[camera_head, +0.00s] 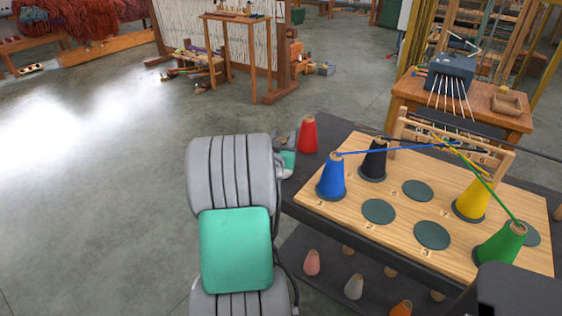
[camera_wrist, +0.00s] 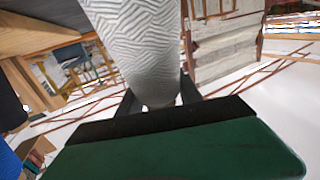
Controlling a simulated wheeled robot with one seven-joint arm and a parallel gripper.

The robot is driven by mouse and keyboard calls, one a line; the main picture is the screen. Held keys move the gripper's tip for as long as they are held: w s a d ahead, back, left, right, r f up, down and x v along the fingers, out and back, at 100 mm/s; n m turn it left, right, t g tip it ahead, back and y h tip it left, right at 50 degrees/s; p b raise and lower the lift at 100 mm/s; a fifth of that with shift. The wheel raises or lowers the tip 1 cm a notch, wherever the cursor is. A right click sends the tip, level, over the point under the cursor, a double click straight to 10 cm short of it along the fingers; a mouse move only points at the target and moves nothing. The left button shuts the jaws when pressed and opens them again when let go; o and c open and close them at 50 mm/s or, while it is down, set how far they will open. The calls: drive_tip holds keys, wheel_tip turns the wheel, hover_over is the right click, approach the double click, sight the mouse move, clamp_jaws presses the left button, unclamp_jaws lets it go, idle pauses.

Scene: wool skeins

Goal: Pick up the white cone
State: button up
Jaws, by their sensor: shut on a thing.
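The white cone (camera_wrist: 138,45) fills the upper middle of the wrist view, with a wavy thread pattern on its surface. Its narrow end points down the picture, between the two dark fingers of my gripper (camera_wrist: 160,100). My gripper is shut on it near that narrow end. The cone's wide end runs out of the top of the picture. In the head view my arm stands in front, and neither the held cone nor my fingers can be made out there.
A wooden board (camera_head: 330,208) on a dark cart carries blue (camera_head: 331,177), black (camera_head: 374,160), yellow (camera_head: 470,200) and green (camera_head: 499,245) cones, with threads to a rack, and empty dark discs. A red cone (camera_head: 308,134) stands beside it. More cones sit on the lower shelf (camera_head: 325,290).

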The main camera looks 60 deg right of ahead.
clamp_jaws()
drive_tip(key=shift+r, duration=0.15)
idle(0.4)
